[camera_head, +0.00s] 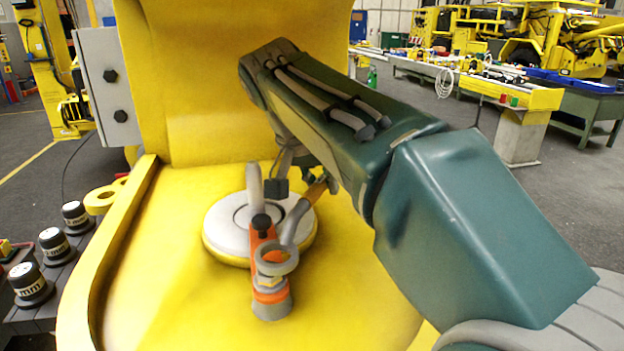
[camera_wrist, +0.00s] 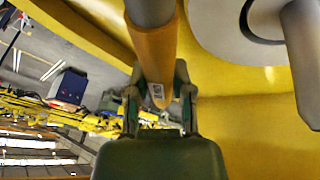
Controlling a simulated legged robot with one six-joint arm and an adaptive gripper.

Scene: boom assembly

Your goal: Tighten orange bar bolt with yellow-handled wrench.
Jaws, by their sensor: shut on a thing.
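The orange bar (camera_head: 262,236) stands out from a round white disc on the yellow boom. A dark bolt is at its upper end, and the bar bolt (camera_head: 268,283) is at its lower end. The wrench's grey ring (camera_head: 276,260) appears just above the bar bolt; I cannot tell whether it touches it. Its grey shaft runs up to the right to the yellow handle (camera_head: 318,190). My gripper (camera_wrist: 157,85) is shut on that handle (camera_wrist: 154,50), which shows orange-yellow in the wrist view. In the head view my arm partly hides the gripper.
A raised yellow edge (camera_head: 110,260) bounds the boom at left. Several black-and-white cylinders (camera_head: 54,243) stand beyond it. A grey box (camera_head: 108,85) is at upper left.

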